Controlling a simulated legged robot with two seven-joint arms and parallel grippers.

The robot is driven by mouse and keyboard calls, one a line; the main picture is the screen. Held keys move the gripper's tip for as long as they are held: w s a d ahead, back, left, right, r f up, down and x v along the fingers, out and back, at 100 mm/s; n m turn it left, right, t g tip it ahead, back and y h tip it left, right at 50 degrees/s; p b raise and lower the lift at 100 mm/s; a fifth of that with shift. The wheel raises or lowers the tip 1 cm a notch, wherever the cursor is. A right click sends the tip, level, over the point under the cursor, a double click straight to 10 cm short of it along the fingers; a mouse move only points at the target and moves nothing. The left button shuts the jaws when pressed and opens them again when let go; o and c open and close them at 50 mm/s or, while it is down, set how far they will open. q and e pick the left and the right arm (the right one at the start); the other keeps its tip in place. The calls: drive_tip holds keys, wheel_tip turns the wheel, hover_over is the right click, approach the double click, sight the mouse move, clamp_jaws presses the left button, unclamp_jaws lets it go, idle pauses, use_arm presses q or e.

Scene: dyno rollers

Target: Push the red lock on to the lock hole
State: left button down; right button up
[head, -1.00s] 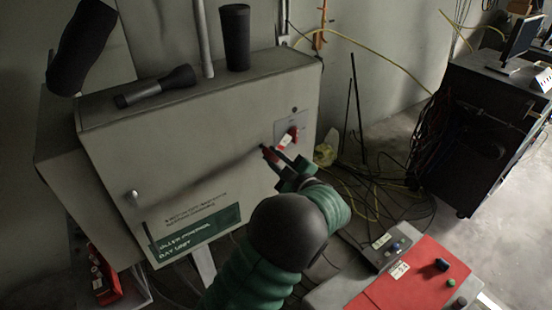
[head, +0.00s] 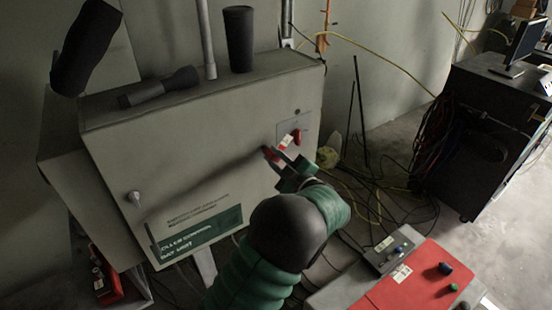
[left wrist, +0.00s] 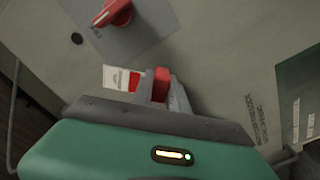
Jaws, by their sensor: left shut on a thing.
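My left gripper (head: 280,159) is shut on a small red lock (left wrist: 161,84), held between its two fingertips in front of the grey cabinet. In the head view the red lock (head: 270,153) shows at the fingertips. A red rotary switch (head: 296,137) on a grey plate is just beyond the gripper; it also shows at the top of the left wrist view (left wrist: 115,12). A white and red tag (left wrist: 120,80) is beside the lock. I cannot make out the lock hole for certain; a dark round spot (left wrist: 77,38) shows near the plate. My right gripper is not in view.
The grey cabinet (head: 210,145) carries a black flashlight (head: 160,87) and a black cup-like object (head: 238,40) on top. A red-topped control panel (head: 405,280) stands at lower right. Loose cables lie on the floor before a black rack (head: 490,125).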

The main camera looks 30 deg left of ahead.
use_arm(q)
drive_tip(key=shift+a, duration=0.1)
drive_tip(key=c, duration=1.2)
unclamp_jaws()
drive_tip(key=shift+c, duration=0.2)
drive_tip(key=shift+o, duration=0.2)
